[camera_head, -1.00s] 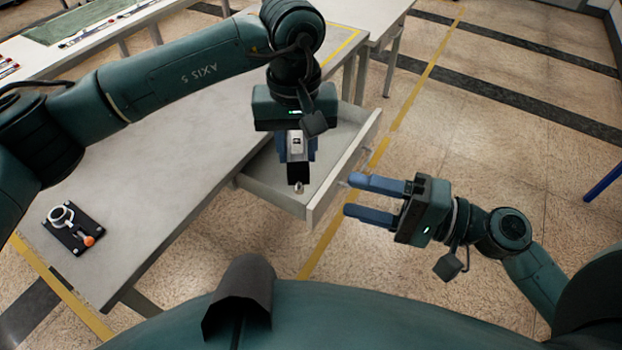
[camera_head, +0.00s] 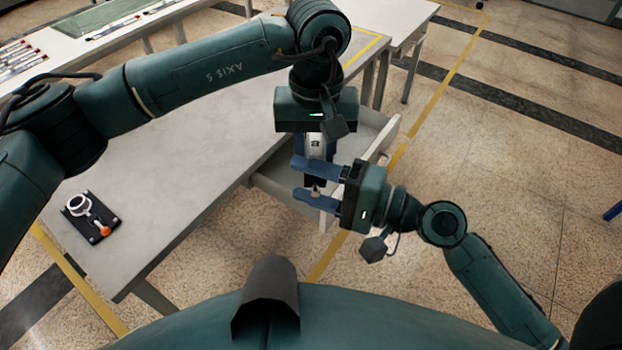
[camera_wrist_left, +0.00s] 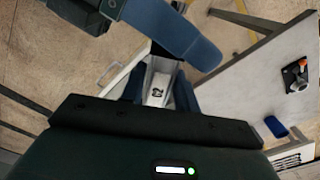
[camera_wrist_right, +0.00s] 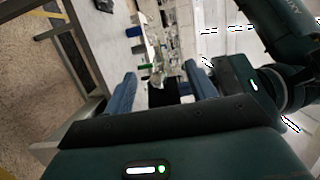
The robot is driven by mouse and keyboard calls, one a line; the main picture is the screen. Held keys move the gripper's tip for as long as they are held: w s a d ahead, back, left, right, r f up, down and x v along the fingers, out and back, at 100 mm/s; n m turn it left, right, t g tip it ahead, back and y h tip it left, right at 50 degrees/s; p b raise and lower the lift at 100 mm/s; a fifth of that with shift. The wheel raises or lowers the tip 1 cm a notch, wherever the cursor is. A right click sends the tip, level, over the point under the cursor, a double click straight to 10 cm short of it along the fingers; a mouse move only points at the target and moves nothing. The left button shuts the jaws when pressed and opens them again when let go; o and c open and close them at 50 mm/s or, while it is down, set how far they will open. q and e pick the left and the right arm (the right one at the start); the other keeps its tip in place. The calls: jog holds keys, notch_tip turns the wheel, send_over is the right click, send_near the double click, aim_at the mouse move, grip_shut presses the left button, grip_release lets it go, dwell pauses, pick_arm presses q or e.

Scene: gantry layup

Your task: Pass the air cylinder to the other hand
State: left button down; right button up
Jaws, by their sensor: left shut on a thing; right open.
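The air cylinder (camera_head: 316,147) is a small silver and black part with a metal tip at its lower end and a dark mark on its pale body. My left gripper (camera_head: 315,155) points down and is shut on its upper part. The cylinder also shows between the blue fingers in the left wrist view (camera_wrist_left: 157,88). My right gripper (camera_head: 305,182) is open and comes in from the right. Its two blue fingers lie around the cylinder's lower part in the head view; contact cannot be told. In the right wrist view the dark cylinder body (camera_wrist_right: 166,92) shows between the fingers.
An open grey drawer (camera_head: 270,186) of the table is just behind and below the grippers. The grey tabletop (camera_head: 190,170) is mostly bare. A black plate (camera_head: 92,216) with a white ring and an orange-tipped lever sits at its left end.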

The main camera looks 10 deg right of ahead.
jog(key=c, duration=1.2)
pick_arm(q)
jog(key=c, duration=1)
grip_release()
pick_arm(e)
jog(key=shift+r, duration=0.1)
grip_shut()
pick_arm(q)
jog(key=shift+o, duration=0.2)
